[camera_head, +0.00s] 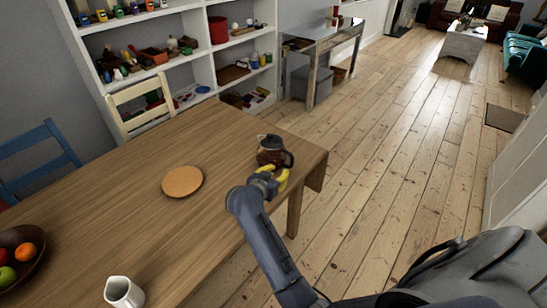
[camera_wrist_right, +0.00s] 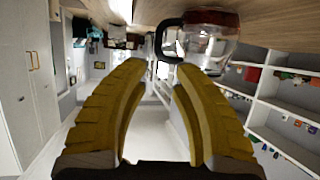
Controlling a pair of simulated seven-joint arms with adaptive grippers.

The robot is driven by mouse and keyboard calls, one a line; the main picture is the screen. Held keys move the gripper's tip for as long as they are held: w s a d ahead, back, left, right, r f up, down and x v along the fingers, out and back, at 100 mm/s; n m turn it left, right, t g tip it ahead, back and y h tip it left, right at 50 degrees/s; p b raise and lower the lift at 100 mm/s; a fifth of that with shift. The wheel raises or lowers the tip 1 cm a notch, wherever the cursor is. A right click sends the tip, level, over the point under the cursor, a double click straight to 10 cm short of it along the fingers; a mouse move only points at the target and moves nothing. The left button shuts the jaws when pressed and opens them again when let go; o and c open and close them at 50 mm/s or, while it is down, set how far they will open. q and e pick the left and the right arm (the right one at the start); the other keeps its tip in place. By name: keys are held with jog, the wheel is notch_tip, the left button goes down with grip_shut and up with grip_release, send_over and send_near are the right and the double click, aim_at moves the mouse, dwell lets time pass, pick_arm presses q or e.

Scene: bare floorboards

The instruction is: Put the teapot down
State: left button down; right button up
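The teapot (camera_head: 274,153) is glass with dark brown liquid low in it and a black handle. It stands upright near the far right corner of the wooden table (camera_head: 130,205). My right gripper (camera_head: 272,178) is just in front of it. In the right wrist view, which is upside down, the teapot (camera_wrist_right: 211,44) is at the top with its handle just beyond the tips. The yellow fingers (camera_wrist_right: 160,68) are apart with a clear gap, not visibly closed on the handle. A round cork mat (camera_head: 182,181) lies empty to the left. My left gripper is not in view.
A white jug (camera_head: 124,292) stands at the table's front, and a fruit bowl (camera_head: 38,270) is at the left edge. Chairs (camera_head: 140,101) stand behind the table, with white shelves (camera_head: 200,50) beyond. The tabletop around the cork mat is clear.

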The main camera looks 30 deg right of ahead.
aim_at(291, 163)
jog(key=x, duration=0.9)
jog(key=shift+d, duration=0.1)
jog(key=shift+x, duration=2.7)
jog(key=shift+o, duration=0.3)
jog(key=shift+s+f, duration=0.1)
jog(key=shift+s, duration=0.05)
grip_shut()
